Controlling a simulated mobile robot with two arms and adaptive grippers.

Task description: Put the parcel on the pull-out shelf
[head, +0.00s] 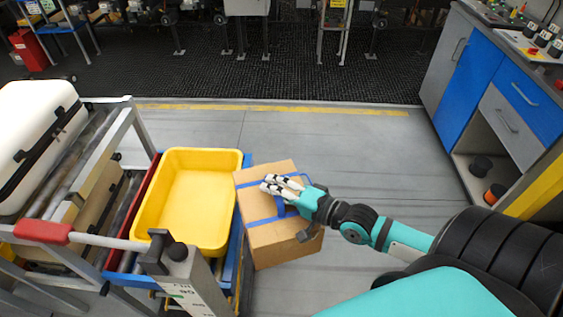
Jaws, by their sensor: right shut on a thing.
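The parcel (272,238) is a brown cardboard box with blue straps and a blue handle on top. My right gripper (283,187) is shut on the parcel at its top strap. The parcel hangs just right of a blue-edged shelf (130,281) at the conveyor frame; I cannot tell if they touch. A yellow tray (188,200) sits on this shelf and hides most of it. I cannot tell from this view whether it is the pull-out shelf. My left gripper is not in view.
A roller conveyor with a white case (38,135) stands at the left. A red-handled lever (42,231) and a grey post (190,285) are in front of the tray. A blue and grey cabinet (470,80) stands at the right. The floor between is clear.

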